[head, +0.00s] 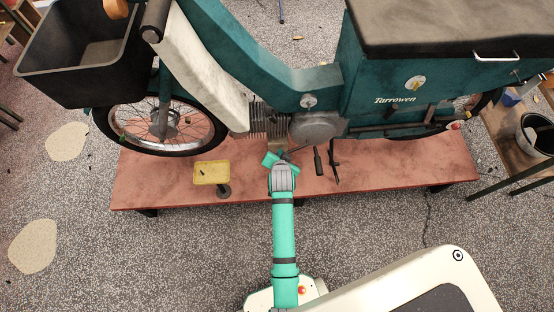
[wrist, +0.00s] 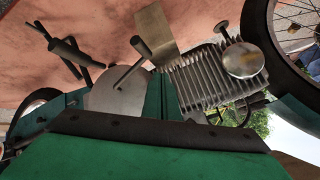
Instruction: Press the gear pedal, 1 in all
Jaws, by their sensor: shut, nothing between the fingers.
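The gear pedal (wrist: 138,52) is a thin rod with a dark cylindrical end, sticking out from the round grey engine cover (wrist: 116,92) in the wrist view. In the head view its rod (head: 299,149) shows just beside my gripper (head: 281,161), which hides its end. My gripper is over the near side of the engine, shut and empty. A green body with a dark strip fills the bottom of the wrist view; no fingertips show clearly there. I cannot tell whether my gripper touches the pedal.
The teal moped stands on a reddish platform (head: 390,172). A finned cylinder (wrist: 203,78) and a metal plate (wrist: 157,32) lie close to the pedal. Dark pegs (head: 318,161) stick out to its right.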

